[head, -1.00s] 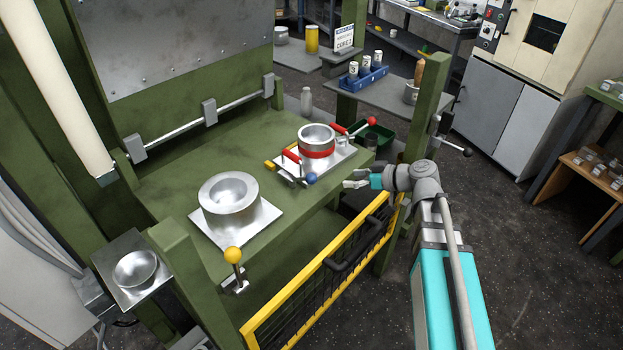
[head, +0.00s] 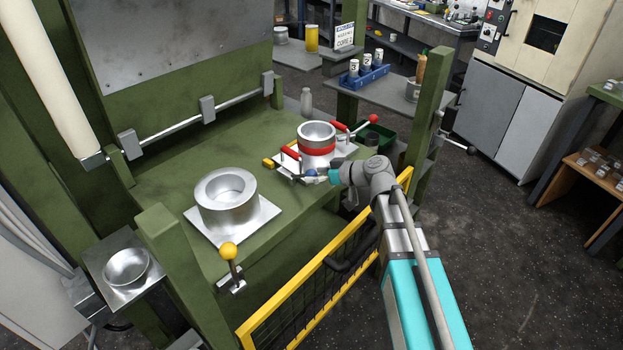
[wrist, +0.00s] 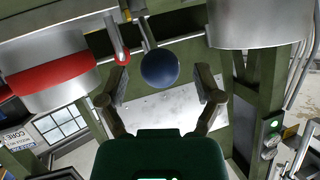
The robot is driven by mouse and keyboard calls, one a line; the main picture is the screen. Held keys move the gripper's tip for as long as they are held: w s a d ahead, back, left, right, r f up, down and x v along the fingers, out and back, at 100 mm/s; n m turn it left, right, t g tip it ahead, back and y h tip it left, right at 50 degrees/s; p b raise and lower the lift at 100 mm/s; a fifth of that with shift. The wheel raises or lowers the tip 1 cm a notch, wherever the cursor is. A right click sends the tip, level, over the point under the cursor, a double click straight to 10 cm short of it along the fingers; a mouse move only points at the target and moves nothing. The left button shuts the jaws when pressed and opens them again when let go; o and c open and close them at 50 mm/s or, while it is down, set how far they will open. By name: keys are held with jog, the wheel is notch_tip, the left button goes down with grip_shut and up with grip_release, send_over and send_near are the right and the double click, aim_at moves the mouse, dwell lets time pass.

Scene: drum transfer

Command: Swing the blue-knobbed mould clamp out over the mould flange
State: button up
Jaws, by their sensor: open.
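The blue knob (head: 310,174) of the mould clamp is at the front of the red-banded mould (head: 317,148). In the wrist view the blue knob (wrist: 160,68) sits between the open fingertips of my gripper (wrist: 163,84), with a gap on each side. A metal rod runs from the knob up to the clamp. In the head view my gripper (head: 322,175) is at the knob and partly covers it. The red-banded mould also shows at the left of the wrist view (wrist: 52,80). How the clamp arm lies against the flange is hard to tell.
A second, plain metal mould (head: 226,201) stands left on the green press bed. A yellow-knobbed lever (head: 229,252) rises at the front. The yellow guard rail (head: 318,258) runs below my arm. A red-knobbed clamp (head: 371,119) is behind the banded mould.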

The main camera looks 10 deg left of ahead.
jog(key=shift+w+a+f, duration=0.15)
jog(key=shift+a+f, duration=0.15)
jog(key=shift+a, duration=0.35)
grip_shut()
